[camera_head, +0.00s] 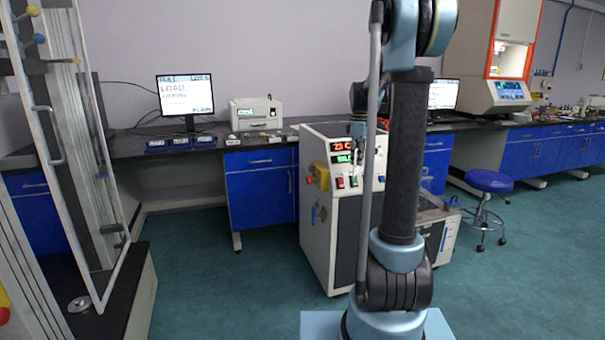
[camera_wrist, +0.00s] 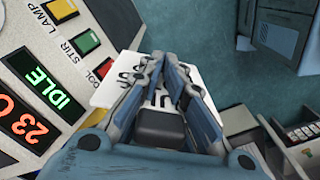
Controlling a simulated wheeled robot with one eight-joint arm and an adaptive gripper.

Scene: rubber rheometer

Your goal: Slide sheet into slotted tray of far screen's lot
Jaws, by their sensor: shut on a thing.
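In the wrist view my gripper (camera_wrist: 164,60) is shut on a white sheet (camera_wrist: 106,96) with black characters, partly hidden by the fingers. In the head view my gripper (camera_head: 356,150) is small, in front of the white machine with red and green displays; the sheet cannot be made out there. The left screen (camera_head: 186,95) shows "PULL", "LOT 5", "LOAD" and "PLAIN". A second screen (camera_head: 443,94) farther right is partly behind my arm, and its text is unreadable. Three small blue trays (camera_head: 180,142) sit in a row on the bench below the left screen. Their slots are unclear.
The machine (camera_head: 325,215) stands close beside my gripper; its panel (camera_wrist: 50,85) reads "IDLE". A white-edged rack (camera_wrist: 302,134) with small colored items shows at the wrist view's lower right. A blue stool (camera_head: 490,181) stands right. A framed glass cabinet is at left. The central-left floor is clear.

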